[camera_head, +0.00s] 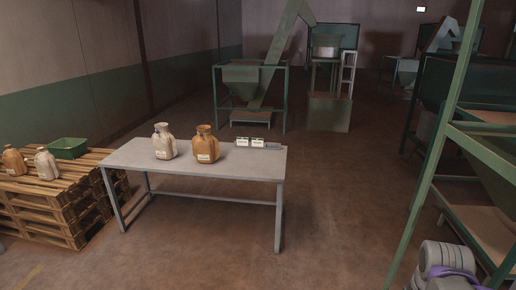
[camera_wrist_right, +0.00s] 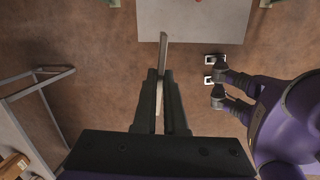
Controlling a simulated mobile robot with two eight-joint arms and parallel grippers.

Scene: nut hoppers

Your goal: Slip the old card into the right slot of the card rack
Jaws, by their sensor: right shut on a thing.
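My right gripper (camera_wrist_right: 160,82) is shut on a thin pale card (camera_wrist_right: 163,50), seen nearly edge-on in the right wrist view. In the head view two small white cards or labels stand side by side, a left one (camera_head: 242,142) and a right one (camera_head: 257,143), near the right end of the table. They may belong to the card rack, but its slots are too small to make out. My left gripper is in neither view.
The grey table (camera_head: 130,154) also bears a pale sack (camera_head: 164,143) and a brown sack (camera_head: 205,146). Pallets (camera_head: 50,215) with a green bin (camera_head: 68,147) stand at the left. A green frame (camera_head: 440,150) rises at the right. The floor before the table is clear.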

